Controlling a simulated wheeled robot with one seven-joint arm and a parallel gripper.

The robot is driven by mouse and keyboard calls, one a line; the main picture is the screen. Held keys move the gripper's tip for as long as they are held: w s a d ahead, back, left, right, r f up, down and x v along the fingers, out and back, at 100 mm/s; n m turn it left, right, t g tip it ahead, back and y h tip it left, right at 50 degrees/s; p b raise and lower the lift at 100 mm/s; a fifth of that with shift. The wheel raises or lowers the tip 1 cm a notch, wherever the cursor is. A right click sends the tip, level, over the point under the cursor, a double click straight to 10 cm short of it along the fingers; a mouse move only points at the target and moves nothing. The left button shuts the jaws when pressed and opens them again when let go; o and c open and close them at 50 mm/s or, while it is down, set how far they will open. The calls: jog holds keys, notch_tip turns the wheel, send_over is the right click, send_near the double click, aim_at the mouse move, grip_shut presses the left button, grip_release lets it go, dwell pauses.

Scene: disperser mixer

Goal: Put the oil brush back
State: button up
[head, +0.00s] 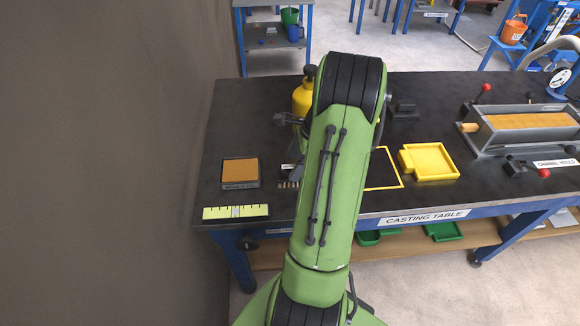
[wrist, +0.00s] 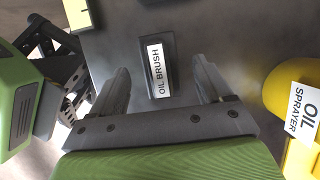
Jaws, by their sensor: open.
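A dark block with a white OIL BRUSH label (wrist: 158,70) lies on the table, between my open fingers as seen in the wrist view. My gripper (wrist: 163,68) is open, with nothing seen held in it; the height gap to the block is hard to judge. In the head view, a small dark piece with pale bristle-like ends (head: 288,184), possibly the oil brush, lies on the table left of my arm. My arm hides part of that area. No bristles show in the wrist view.
The yellow oil sprayer (wrist: 282,88) stands close to the right finger in the wrist view. A tan-topped block (head: 240,171) and a yellow scale plate (head: 236,212) lie at the table's left. A yellow tray (head: 432,161) and a long mould (head: 525,125) stand right.

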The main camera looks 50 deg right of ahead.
jog(key=p+v, duration=0.2)
jog(key=v, duration=0.6)
notch_tip(320, 180, up, 5)
jog(key=n, duration=0.4)
send_over(282, 179)
jog(key=w+a+r+n+h, duration=0.1)
jog(key=a+r+n, duration=0.25)
jog(key=a, duration=0.25)
jog(key=w+a+r+n+h, duration=0.1)
jog(key=a+r+n, duration=0.1)
jog(key=a+n, duration=0.3)
jog(key=s+a+r+n+t, duration=0.1)
jog(key=s+a+n, duration=0.5)
jog(key=a+n, duration=0.1)
jog(key=s+a+r+n+t, duration=0.1)
jog(key=s+a+r+n, duration=0.1)
jog(key=s+a+n, duration=0.3)
jog(key=a+n, duration=0.3)
jog(key=a, duration=0.1)
jog(key=shift+s+h, duration=0.4)
